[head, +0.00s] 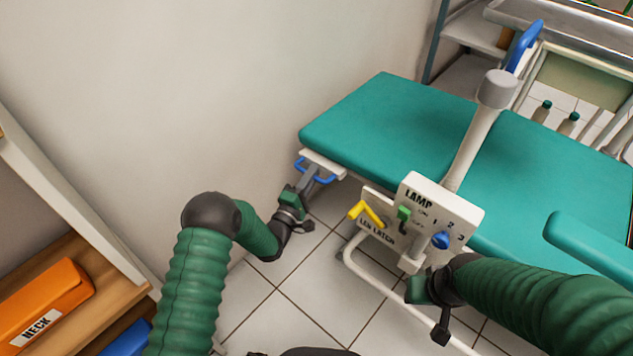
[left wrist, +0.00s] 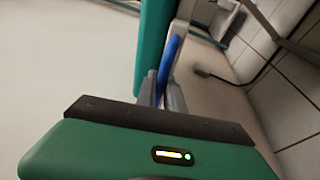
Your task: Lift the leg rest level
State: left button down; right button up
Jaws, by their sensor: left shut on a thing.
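The leg rest (head: 385,125) is the teal padded section at the left end of the dental chair. It looks roughly in line with the seat (head: 540,165), but I cannot tell its exact tilt. A blue handle (head: 300,170) sits under its near left end. My left gripper (head: 316,182) is shut on this handle. The left wrist view shows the blue handle (left wrist: 171,54) between my fingers (left wrist: 163,92), beside the teal pad edge (left wrist: 152,45). My right gripper (head: 415,288) is below the control panel; its fingertips are not clear.
A shelf with an orange neck cushion (head: 45,300) stands at left. Tiled floor (head: 310,265) lies open below.

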pick_arm(q)
jog(key=shift+w+a+r+m+p, duration=0.1)
jog(key=shift+r+m+p, duration=0.5)
jog(key=shift+r, duration=0.9)
jog(key=c, duration=1.5)
grip_release()
jog(key=shift+r, duration=0.15)
jog(key=shift+o, duration=0.2)
jog(key=f+p+v, duration=0.1)
jog(key=p+v, duration=0.5)
jog(key=v, duration=1.1)
jog(key=shift+w+r, duration=0.1)
